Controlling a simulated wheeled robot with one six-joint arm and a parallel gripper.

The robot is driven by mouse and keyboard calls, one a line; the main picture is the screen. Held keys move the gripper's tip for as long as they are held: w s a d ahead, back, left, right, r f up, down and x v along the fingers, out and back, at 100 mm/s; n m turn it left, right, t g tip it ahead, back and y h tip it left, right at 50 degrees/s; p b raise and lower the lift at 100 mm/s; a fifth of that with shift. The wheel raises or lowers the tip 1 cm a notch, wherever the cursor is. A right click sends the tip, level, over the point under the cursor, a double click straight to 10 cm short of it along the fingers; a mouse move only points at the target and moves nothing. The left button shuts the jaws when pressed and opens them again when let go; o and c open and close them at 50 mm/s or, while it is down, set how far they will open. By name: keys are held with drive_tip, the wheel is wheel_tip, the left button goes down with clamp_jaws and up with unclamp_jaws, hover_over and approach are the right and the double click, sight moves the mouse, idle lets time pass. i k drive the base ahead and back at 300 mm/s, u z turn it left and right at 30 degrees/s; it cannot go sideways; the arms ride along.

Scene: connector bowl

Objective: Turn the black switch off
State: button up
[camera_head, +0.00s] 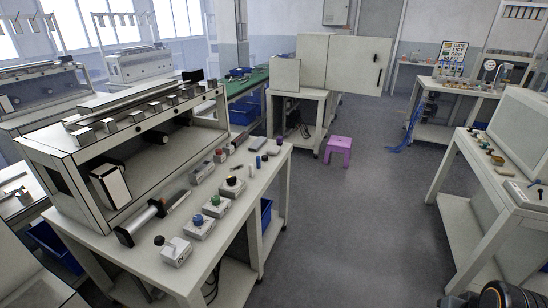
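Several small light-grey switch boxes stand in a row along the front of the left workbench (118,252). The nearest box (177,254) has a black knob (159,241) at its upper left. Its on or off position is too small to tell. A dark part of my arm shows at the bottom right corner, far from these boxes. My gripper is not in view.
A purple stool (339,150) stands on the open grey floor (345,235). A right-hand bench (460,190) holds small parts.

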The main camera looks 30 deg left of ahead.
sight(231, 180)
drive_tip(key=u, duration=0.2)
drive_tip(key=i, duration=1.25)
drive_tip(key=u, duration=1.5)
drive_tip(key=i, duration=0.95)
drive_tip(key=u, duration=0.95)
